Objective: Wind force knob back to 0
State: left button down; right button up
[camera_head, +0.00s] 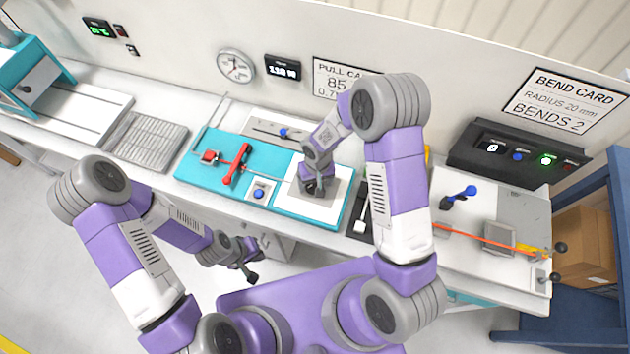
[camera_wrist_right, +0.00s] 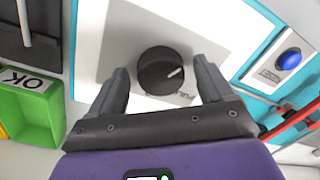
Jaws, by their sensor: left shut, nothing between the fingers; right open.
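The force knob (camera_wrist_right: 160,72) is a round black dial with a white pointer line, on a grey plate (camera_wrist_right: 125,35) in the right wrist view. In the head view my right gripper (camera_head: 312,188) is over the white panel (camera_head: 318,208) of the teal fixture and hides the knob. My left gripper (camera_head: 250,272) is shut and empty, low in front of the bench.
A red lever (camera_head: 236,165) and a blue button (camera_head: 259,193) are on the teal fixture (camera_head: 200,172). A green bin (camera_wrist_right: 28,115) marked OK shows in the right wrist view. A bending station with a blue-handled lever (camera_head: 460,196) stands at right. A pull card (camera_head: 335,80) hangs behind.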

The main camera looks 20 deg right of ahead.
jog(key=c, duration=1)
jog(key=shift+c, duration=0.2)
